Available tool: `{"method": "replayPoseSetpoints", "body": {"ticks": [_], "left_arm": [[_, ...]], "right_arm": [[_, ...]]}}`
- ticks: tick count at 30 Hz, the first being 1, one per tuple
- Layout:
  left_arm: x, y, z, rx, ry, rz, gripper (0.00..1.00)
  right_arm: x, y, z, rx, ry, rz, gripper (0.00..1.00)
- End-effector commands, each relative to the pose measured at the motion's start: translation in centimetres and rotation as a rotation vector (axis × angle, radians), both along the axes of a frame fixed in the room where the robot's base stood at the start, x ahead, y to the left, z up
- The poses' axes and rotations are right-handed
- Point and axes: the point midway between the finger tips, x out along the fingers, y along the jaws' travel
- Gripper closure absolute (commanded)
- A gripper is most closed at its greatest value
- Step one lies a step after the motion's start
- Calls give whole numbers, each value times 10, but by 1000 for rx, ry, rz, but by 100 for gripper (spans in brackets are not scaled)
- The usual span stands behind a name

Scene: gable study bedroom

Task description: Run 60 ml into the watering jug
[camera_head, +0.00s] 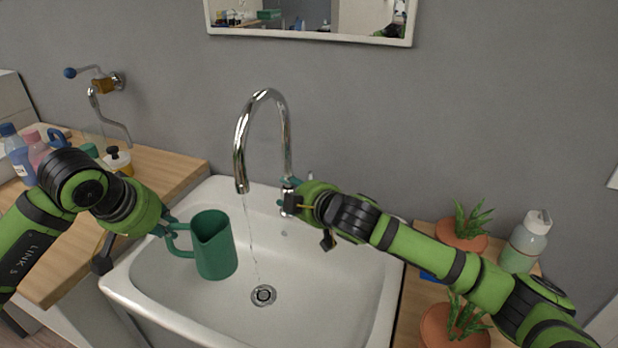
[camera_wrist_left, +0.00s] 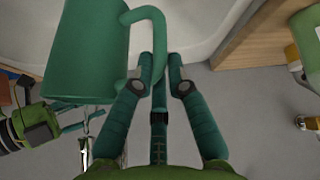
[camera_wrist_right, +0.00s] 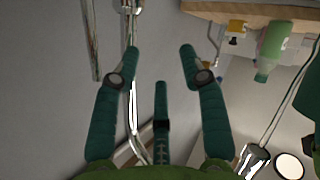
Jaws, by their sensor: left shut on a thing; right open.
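The watering jug (camera_head: 215,250) is a dark green pitcher, held roughly upright over the left part of the sink (camera_head: 330,285). My left gripper (camera_head: 170,228) is shut on its handle; the left wrist view shows the jug (camera_wrist_left: 88,50) beside the fingers (camera_wrist_left: 160,65). The chrome tap (camera_head: 265,95) has a tall curved spout. A thin water stream (camera_head: 248,235) falls from it past the right of the jug to the drain (camera_head: 263,295). My right gripper (camera_head: 294,193) is open at the tap's base, by its lever, which is mostly hidden. The jug's inside is hidden.
Bottles (camera_head: 18,150) and a small dispenser (camera_head: 118,160) stand on the left wooden counter (camera_head: 165,172). Potted plants (camera_head: 462,232) and a pale bottle (camera_head: 527,240) stand at right. A second wall tap (camera_head: 105,85) is at upper left. The right sink basin is clear.

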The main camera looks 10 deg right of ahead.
Motion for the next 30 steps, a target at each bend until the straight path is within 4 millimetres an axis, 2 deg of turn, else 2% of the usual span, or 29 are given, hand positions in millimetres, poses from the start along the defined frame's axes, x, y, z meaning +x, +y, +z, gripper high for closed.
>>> {"method": "replayPoseSetpoints", "body": {"ticks": [9,16,18,24,30], "left_arm": [[0,0,1,0,-1,0,100],[0,0,0,0,-1,0,100],[0,0,0,0,-1,0,100],[0,0,0,0,-1,0,100],[0,0,0,0,-1,0,100]], "right_arm": [[-9,12,14,-830,-158,143,57],[-22,12,35,-1413,-188,255,57],[-26,7,34,-1581,-159,298,57],[-39,-2,38,-1959,-66,421,57],[-47,-7,42,-2144,4,502,57]]}}
